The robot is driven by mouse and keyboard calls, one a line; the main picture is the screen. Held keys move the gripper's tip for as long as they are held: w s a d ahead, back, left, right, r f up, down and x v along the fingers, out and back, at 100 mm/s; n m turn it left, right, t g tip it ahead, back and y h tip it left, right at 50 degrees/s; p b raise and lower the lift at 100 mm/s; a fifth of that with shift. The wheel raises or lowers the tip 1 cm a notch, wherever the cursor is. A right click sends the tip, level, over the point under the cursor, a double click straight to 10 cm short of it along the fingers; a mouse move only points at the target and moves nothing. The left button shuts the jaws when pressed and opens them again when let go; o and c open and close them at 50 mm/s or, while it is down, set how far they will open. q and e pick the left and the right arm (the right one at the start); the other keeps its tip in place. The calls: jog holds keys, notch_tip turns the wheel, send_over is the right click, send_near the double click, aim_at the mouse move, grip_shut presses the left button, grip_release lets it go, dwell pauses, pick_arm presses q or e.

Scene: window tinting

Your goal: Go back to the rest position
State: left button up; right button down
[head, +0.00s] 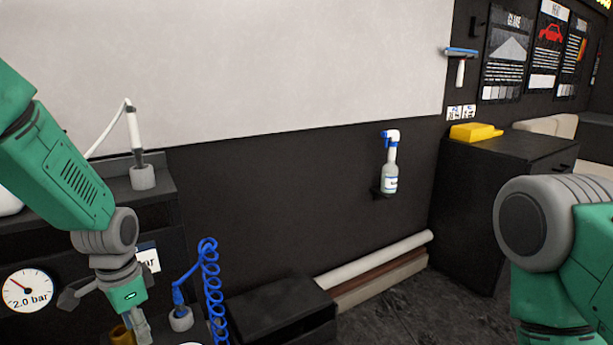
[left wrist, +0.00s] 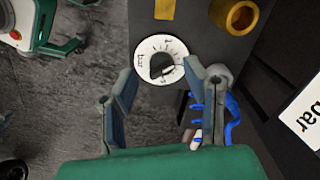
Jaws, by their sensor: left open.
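My left gripper (head: 140,328) hangs down at the lower left of the head view, in front of a dark cabinet. In the left wrist view its two fingers (left wrist: 160,72) are spread apart with nothing held between them. Beyond the fingertips is a white dial (left wrist: 160,60) marked "bar" with a dark knob, on a dark box; I cannot tell if the fingers touch it. My right arm shows at the right edge of the head view, but its gripper is out of the picture.
A gauge reading 2.0 bar (head: 28,291) and a blue coiled hose (head: 211,290) are near the left gripper. A brass ring (left wrist: 240,16) shows beside the dial. A spray bottle (head: 390,178) is on the wall. A black cabinet (head: 490,215) stands at right.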

pick_arm(q)
jog(key=s+d+f+n, duration=0.1)
jog(key=s+f+n, duration=0.2)
jog(key=s+f, duration=0.95)
jog(key=s+d+f+n, duration=0.1)
jog(key=s+f+n, duration=0.1)
jog(key=s, duration=0.6)
jog(key=s+d+f+n, duration=0.1)
jog(key=s+f+n, duration=0.1)
jog(key=s+f, duration=0.3)
jog(key=s+p, duration=0.1)
jog(key=s, duration=0.2)
jog(key=shift+c, duration=0.9)
jog(key=shift+s+n, duration=0.15)
jog(key=shift+n, duration=0.15)
